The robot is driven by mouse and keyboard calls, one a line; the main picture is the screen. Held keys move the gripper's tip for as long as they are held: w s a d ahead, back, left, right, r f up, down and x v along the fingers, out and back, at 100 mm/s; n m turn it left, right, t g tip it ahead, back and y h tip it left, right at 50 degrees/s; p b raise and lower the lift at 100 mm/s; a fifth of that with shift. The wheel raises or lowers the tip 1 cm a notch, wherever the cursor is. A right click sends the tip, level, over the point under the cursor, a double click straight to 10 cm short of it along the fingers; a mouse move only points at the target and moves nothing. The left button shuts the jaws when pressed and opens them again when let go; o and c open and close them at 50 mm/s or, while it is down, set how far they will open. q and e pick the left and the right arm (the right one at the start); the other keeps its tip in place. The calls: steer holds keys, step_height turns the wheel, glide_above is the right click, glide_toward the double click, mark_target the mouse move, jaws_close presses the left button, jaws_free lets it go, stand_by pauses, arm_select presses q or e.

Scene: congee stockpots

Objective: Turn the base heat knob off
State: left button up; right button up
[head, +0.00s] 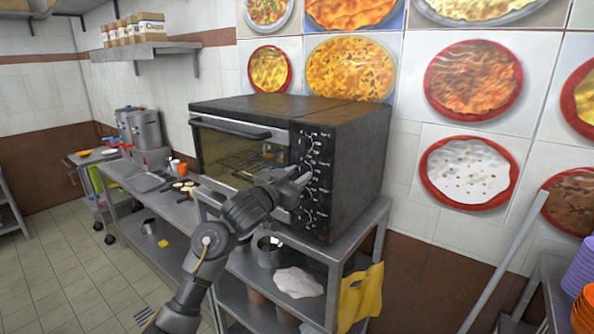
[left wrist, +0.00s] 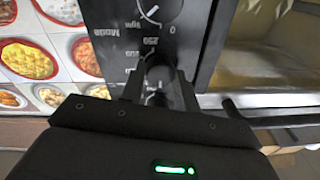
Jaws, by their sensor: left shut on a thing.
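A dark oven (head: 350,140) stands on a metal table, with a black panel of several knobs (head: 308,140) on its front right. My left gripper (head: 303,177) reaches across the oven front to the middle of this panel. In the left wrist view its fingers (left wrist: 156,84) are shut on a dark knob (left wrist: 157,72), mostly hidden between them. Numbers show upside down beside it. Another knob (left wrist: 160,8) with a white line shows at the top of that view. I cannot read which knob is the base heat one. My right gripper is not in view.
The oven's glass door (head: 235,155) is closed, with its handle (head: 230,127) sticking out left of the panel. A yellow cloth (head: 361,298) hangs on the lower table. Steel stockpots (head: 140,127) stand far left. The floor at the left is clear.

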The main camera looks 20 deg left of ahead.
arm_select(q)
steer(key=shift+f, duration=0.1)
stand_by(0.4)
steer(key=o, duration=1)
steer(key=shift+c, duration=0.2)
steer(key=b+v, duration=0.2)
steer(key=v, duration=0.8)
steer(key=shift+s+a, duration=0.15)
steer(key=shift+s, duration=0.25)
